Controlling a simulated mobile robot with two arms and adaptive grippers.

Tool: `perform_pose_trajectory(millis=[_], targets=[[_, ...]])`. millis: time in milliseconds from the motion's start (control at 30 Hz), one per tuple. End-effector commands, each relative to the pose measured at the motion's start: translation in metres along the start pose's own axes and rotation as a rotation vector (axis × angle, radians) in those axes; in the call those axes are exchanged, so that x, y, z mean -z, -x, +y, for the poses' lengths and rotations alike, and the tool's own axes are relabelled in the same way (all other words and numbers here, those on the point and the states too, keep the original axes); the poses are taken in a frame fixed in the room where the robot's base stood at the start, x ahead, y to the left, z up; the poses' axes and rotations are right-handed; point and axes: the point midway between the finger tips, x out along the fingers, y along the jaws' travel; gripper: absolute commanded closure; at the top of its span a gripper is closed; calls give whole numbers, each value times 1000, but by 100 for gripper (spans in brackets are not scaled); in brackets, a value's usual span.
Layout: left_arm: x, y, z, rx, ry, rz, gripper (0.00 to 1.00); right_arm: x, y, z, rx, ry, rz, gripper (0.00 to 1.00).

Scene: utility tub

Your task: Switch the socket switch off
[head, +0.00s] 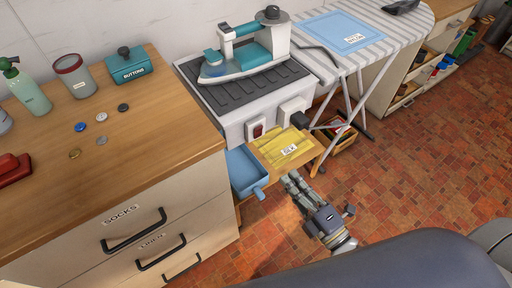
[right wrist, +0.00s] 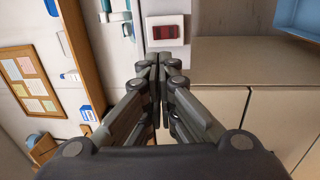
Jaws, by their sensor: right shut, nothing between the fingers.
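The socket switch (head: 257,130) is a small red rocker on a white plate, on the front face of the white ironing unit (head: 232,126). It also shows as a dark red rocker (right wrist: 168,32) at the top of the right wrist view, just beyond the fingertips. I cannot tell which way it is tipped. My right gripper (head: 292,180) is shut and empty, below and to the right of the switch in the head view. Its closed fingers (right wrist: 156,62) point toward the switch plate, and I cannot see contact. My left gripper is not in view.
An iron (head: 243,60) stands on the unit. A plug (head: 298,120) sits right of the switch. A wooden drawer cabinet (head: 130,195) stands left, an ironing board (head: 385,40) right. Floor right is open.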

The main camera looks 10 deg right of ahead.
Motion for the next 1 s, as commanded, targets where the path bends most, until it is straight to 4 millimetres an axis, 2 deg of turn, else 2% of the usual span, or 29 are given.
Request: perform_pose_trajectory(millis=[333, 467, 667, 1000], targets=[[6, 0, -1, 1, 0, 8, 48, 0, -1, 2, -4, 5, 2, 100], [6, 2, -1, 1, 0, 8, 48, 0, -8, 3, -5, 5, 2, 100], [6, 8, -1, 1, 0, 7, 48, 0, -39, 4, -7, 5, 2, 100], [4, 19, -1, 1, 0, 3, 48, 0, -103, 5, -7, 4, 2, 100]])
